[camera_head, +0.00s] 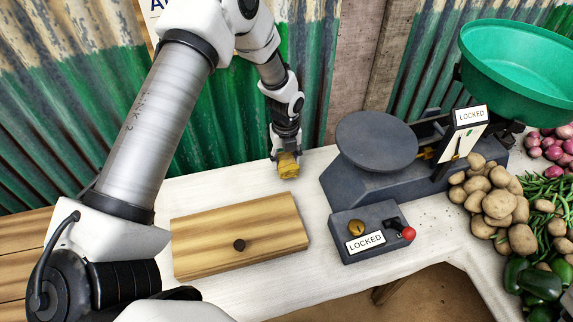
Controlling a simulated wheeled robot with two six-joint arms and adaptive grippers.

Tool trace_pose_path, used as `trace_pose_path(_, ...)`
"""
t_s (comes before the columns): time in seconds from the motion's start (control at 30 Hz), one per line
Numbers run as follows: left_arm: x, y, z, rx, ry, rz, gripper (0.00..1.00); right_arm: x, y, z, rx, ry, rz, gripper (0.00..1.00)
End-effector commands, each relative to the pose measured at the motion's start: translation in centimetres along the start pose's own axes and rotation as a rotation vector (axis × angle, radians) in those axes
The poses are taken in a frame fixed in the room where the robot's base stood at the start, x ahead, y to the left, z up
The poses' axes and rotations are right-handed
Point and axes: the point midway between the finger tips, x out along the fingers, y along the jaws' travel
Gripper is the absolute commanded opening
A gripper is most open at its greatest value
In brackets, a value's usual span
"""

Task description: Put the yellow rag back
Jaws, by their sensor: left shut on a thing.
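A yellow rag (288,167) is in the jaws of my left gripper (285,153). The gripper points down near the back edge of the white counter, behind the wooden box and left of the scale. The rag is bunched and small in view, and I cannot tell whether it touches the counter. My right gripper is not in view.
A wooden box (215,228) with a dark knob lies in front. A scale with a round grey plate (376,141) and green pan (520,70) stands right. A grey lever box (368,230) reads LOCKED. Potatoes (497,205) and other vegetables fill the right. Bare counter (235,183) lies left.

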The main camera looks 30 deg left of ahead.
Motion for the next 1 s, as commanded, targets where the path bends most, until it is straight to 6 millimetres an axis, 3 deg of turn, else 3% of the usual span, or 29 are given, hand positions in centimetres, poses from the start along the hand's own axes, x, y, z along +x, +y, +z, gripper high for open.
trace_pose_path(0.13, 2.4, 0.0, -0.1, -0.001, 0.001, 0.001, 0.18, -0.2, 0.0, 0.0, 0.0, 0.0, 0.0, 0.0)
trace_pose_path(0.47, 3.0, 0.0, 0.0, -0.001, 0.0, 0.0, 0.18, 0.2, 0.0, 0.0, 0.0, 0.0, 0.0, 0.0)
trace_pose_path(0.5, 3.0, 0.0, 0.0, -0.001, 0.0, 0.0, 0.54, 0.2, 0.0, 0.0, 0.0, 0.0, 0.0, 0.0)
trace_pose_path(0.57, 2.9, 0.0, 0.0, -0.001, 0.0, 0.0, 0.76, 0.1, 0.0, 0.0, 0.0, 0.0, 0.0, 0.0)
trace_pose_path(0.87, 2.8, 0.0, 0.0, -0.002, 0.0, 0.0, 0.76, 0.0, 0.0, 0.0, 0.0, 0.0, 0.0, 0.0)
trace_pose_path(1.0, 1.6, -0.1, 0.0, -0.002, -0.001, -0.002, 0.76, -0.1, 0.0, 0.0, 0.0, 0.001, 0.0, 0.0)
